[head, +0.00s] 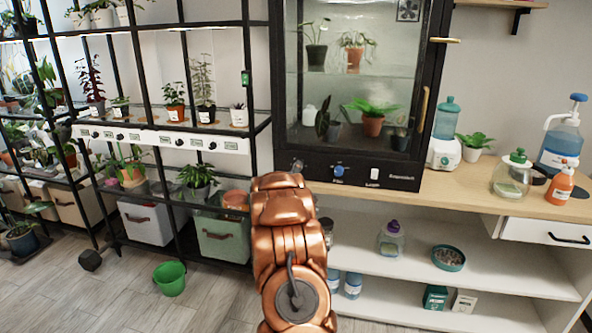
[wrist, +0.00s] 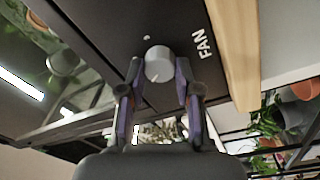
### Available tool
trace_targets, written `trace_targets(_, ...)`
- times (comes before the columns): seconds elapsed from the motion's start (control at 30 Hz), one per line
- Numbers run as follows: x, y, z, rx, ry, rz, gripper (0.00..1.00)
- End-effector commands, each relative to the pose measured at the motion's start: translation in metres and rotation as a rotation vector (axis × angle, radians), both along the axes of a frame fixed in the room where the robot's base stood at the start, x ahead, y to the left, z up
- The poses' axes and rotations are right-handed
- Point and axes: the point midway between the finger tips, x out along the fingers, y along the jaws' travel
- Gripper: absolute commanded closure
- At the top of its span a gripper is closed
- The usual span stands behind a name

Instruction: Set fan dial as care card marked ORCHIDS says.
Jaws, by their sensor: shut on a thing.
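The fan dial (wrist: 158,56) is a light grey round knob on a dark panel, with the word FAN printed beside it in the wrist view. My gripper (wrist: 159,70) is shut on this dial, one finger on each side. A small white mark shows on the panel by the dial; no pointer or setting is readable. In the head view my copper arm reaches the lower left of the black glass cabinet (head: 283,100) and hides most of that panel corner. I cannot make out a care card marked ORCHIDS in either view.
A blue knob (head: 338,170) and a white switch (head: 374,173) sit on the cabinet's lower panel. Plant racks stand left, with a row of small dials (head: 160,138). Bottles stand on the wooden counter (head: 455,188) at right.

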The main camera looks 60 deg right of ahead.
Motion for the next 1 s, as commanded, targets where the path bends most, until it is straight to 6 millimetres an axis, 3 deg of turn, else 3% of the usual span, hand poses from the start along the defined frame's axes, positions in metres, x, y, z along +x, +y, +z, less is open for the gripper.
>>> trace_targets(1.0,0.0011,0.0004,-0.0027,0.339,-0.906,-0.001,1.0)
